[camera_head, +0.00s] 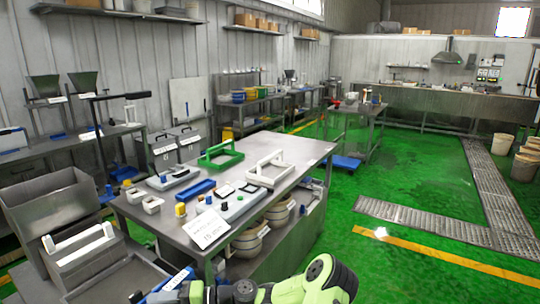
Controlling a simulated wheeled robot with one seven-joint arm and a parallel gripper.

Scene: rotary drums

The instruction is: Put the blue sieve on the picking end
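A blue edge (158,291) shows at the bottom beside a white label, partly hidden by my green and black arm. Blue round vessels (238,97) stand on the rear rack. No thing is clearly marked as the picking end. My arm crosses the bottom edge; its gripper fingers cannot be made out, and whether they hold anything is unclear.
A green frame (221,154) and a white frame (269,169) stand on the table. A metal bin (50,205) and a white-handled box (80,246) are at left. Wooden-rimmed drums (250,240) sit under the table. The green floor (420,190) at right is open.

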